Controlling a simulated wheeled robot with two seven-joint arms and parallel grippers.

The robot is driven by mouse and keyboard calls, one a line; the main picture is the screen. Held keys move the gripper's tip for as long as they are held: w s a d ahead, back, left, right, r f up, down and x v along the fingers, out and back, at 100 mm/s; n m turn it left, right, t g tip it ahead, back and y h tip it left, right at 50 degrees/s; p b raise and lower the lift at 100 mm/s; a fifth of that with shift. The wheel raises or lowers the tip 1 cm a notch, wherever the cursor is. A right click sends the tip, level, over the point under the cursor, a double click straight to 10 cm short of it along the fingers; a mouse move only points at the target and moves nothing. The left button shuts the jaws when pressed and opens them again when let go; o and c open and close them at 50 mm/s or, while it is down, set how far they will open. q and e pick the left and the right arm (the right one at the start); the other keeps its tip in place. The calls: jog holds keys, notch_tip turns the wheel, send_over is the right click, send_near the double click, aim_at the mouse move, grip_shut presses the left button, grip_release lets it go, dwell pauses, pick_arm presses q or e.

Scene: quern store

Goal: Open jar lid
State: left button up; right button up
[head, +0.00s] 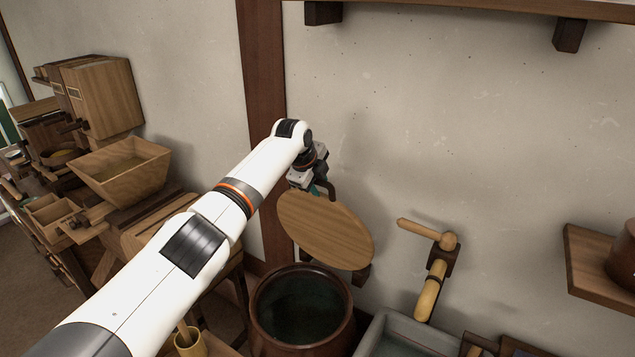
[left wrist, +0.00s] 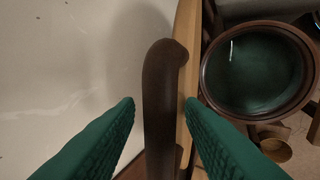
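The jar (head: 303,318) is a dark reddish-brown round pot at the bottom of the head view, with its mouth uncovered and dark greenish inside. It also shows in the left wrist view (left wrist: 255,72). The round wooden lid (head: 325,230) is tipped up steeply above and behind the jar, near the wall. My left gripper (head: 318,186) is at the lid's upper side, by its dark handle. In the left wrist view the handle (left wrist: 162,100) lies between the green finger pads, with a gap on the left, so the fingers look open around it. My right gripper is out of view.
A grey stone basin (head: 400,335) stands right of the jar. A wooden crank handle (head: 430,235) sticks out from the wall above it. A wooden cup (head: 190,343) is at lower left. Wooden boxes and a hopper (head: 120,165) stand left. A shelf (head: 595,270) is right.

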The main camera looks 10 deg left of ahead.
pick_arm(q)
jog(key=shift+s+r, duration=0.1)
jog(key=shift+r, duration=0.05)
jog(key=b+v, duration=0.3)
jog(key=v, duration=0.8)
jog(key=shift+s+r, duration=0.2)
jog(key=shift+r, duration=0.1)
